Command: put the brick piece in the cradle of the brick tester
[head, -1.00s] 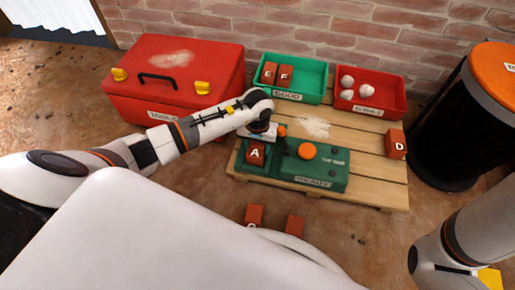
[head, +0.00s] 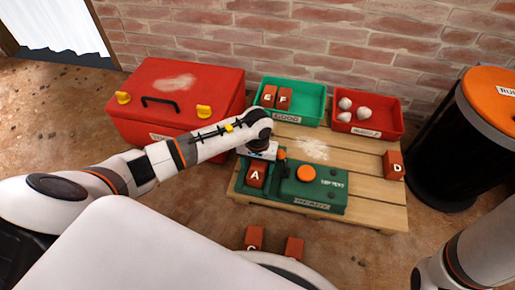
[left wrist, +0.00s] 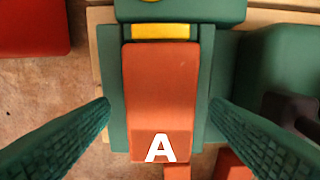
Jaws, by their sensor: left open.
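The brick piece marked A (head: 256,176) sits at the left end of the green brick tester (head: 328,193), in its cradle. In the left wrist view brick A (left wrist: 160,90) lies between the green cradle sides (left wrist: 116,90), with a yellow strip at its far end. My left gripper (left wrist: 160,106) is open; its fingers stand either side of the brick with a gap to each side. In the head view the left gripper (head: 262,150) is over the tester's left end, partly hidden by its own wrist. Of my right arm only a link shows at lower right.
The tester is on a wooden pallet (head: 372,215). Behind are a green bin (head: 310,118) with bricks E and F and a red bin (head: 385,130) with pale lumps. Brick D (head: 393,165) is at the right. A red toolbox (head: 190,80) and a black barrel (head: 440,150) flank the pallet.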

